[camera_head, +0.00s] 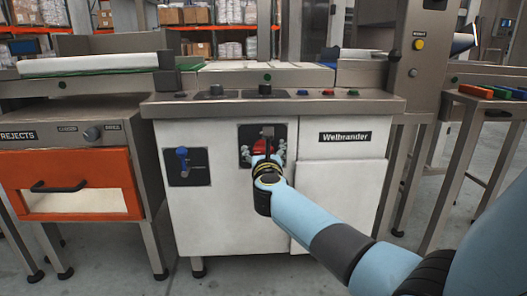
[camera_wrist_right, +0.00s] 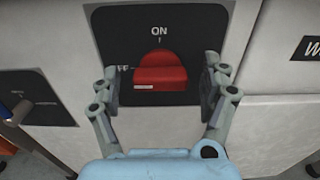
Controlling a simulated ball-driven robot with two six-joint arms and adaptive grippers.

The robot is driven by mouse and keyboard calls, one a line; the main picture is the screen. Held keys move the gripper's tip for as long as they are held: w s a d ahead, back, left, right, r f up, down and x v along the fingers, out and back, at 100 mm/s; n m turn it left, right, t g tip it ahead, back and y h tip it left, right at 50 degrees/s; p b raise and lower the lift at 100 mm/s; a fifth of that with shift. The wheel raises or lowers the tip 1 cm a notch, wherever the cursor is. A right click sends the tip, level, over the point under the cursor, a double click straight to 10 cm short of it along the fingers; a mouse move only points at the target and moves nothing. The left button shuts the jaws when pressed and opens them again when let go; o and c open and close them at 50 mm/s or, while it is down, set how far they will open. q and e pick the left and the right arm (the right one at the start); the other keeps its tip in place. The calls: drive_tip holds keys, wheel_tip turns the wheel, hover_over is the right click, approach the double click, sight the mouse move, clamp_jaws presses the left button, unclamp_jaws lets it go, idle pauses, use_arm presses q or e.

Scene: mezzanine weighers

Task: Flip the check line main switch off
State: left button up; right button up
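The main switch is a red handle (camera_wrist_right: 160,72) on a black plate (camera_wrist_right: 107,50) marked ON above it in the right wrist view. In the head view the red handle (camera_head: 262,147) is partly hidden behind my gripper, on the white cabinet front left of the Welbrander label. My right gripper (camera_wrist_right: 162,78) is open, with one finger on each side of the red handle and a visible gap on both sides. It also shows at the switch in the head view (camera_head: 264,157). My left gripper is not in view.
A blue lever (camera_head: 182,160) on its own black plate sits left of the red switch. An orange REJECTS drawer (camera_head: 70,184) stands further left. Knobs and coloured buttons (camera_head: 326,92) line the ledge above. A raised white door panel (camera_head: 340,200) is at the lower right.

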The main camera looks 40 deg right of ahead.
drive_tip(key=v, duration=1.2)
idle(0.3)
